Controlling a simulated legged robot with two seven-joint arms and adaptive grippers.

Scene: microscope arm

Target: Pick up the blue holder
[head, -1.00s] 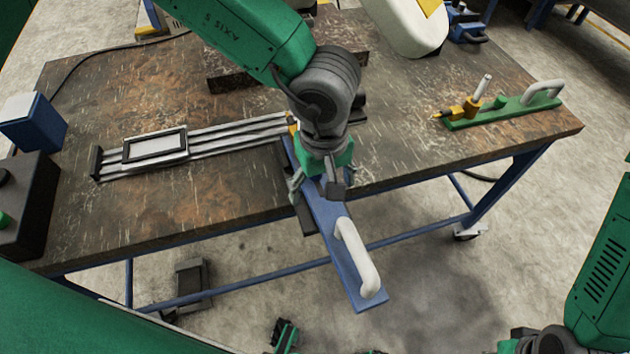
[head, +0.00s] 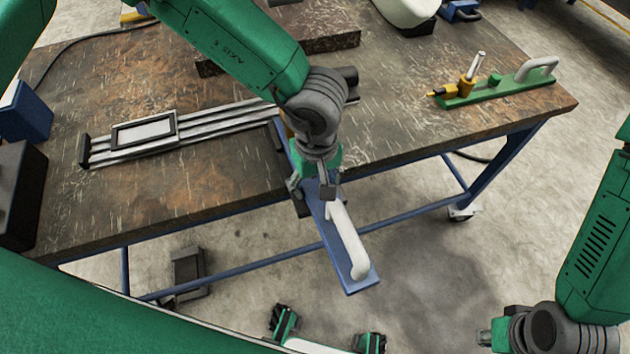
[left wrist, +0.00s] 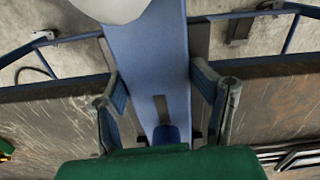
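The blue holder (head: 341,250) is a long flat bar with a white handle (head: 347,238). It juts out past the table's near edge, its inner end over the tabletop. My left gripper (head: 316,192) is over the bar near the table edge. In the left wrist view, its two fingers (left wrist: 160,90) stand apart, one on each side of the blue bar (left wrist: 158,62); I cannot tell if either touches it. The white handle also shows at the top there (left wrist: 110,6). My right gripper (head: 490,337) is low at the right, away from the holder, its fingers unclear.
The worn table (head: 225,185) bears a rail with a framed plate (head: 144,132) at left and a dark block (head: 285,52) behind. A green holder with a yellow tool (head: 497,88) lies at right. A dark box (head: 18,195) stands at the left edge.

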